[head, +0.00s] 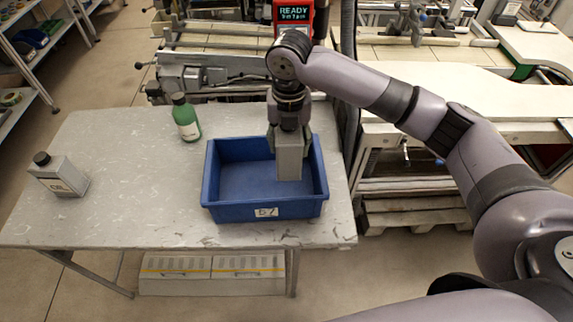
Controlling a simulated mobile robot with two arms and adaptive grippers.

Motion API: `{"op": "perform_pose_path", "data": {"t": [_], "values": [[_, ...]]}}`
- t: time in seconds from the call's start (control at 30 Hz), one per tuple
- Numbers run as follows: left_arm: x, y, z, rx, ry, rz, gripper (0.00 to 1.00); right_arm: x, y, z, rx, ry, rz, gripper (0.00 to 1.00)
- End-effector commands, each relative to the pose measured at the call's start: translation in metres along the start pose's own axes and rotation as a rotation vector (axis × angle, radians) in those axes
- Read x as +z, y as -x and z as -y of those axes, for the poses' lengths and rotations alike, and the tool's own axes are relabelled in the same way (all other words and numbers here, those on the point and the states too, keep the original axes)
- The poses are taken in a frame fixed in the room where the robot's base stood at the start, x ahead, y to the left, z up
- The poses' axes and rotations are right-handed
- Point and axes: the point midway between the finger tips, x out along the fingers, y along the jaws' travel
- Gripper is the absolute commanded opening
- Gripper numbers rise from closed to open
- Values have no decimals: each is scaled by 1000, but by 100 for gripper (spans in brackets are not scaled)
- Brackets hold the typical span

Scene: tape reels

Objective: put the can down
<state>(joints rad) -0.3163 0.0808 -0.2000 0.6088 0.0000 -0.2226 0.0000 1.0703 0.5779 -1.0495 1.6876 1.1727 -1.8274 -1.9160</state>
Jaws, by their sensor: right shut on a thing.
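My right gripper (289,122) reaches down from above over the right part of the blue bin (262,212). It is shut on a plain grey, box-shaped can (289,160), which hangs upright below it. The can's lower part shows against the inside of the bin; I cannot tell whether it touches the bin floor. The gripper hides the can's top. A second grey can (60,178) with a black cap and a label stands at the left of the table. My left gripper is not in view.
The blue bin stands on a worn grey table (110,150), near its front right edge. A green bottle (186,120) stands behind and left of the bin. The bin's left part is empty. The table between the labelled can and the bin is clear. Machinery stands behind.

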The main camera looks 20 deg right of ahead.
Motion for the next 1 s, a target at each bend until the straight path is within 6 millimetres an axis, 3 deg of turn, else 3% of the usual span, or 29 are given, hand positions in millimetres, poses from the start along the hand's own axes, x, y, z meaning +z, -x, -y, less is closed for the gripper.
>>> {"op": "perform_pose_path", "data": {"t": [0.2,0.4,0.6,1.0], "values": [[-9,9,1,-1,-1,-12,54,0,-43,1,-1,0,0,6],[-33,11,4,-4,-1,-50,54,0,-59,0,1,0,1,6],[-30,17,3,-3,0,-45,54,0,-88,0,0,-2,0,6],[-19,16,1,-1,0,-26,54,0,-98,0,1,0,3,6]]}}
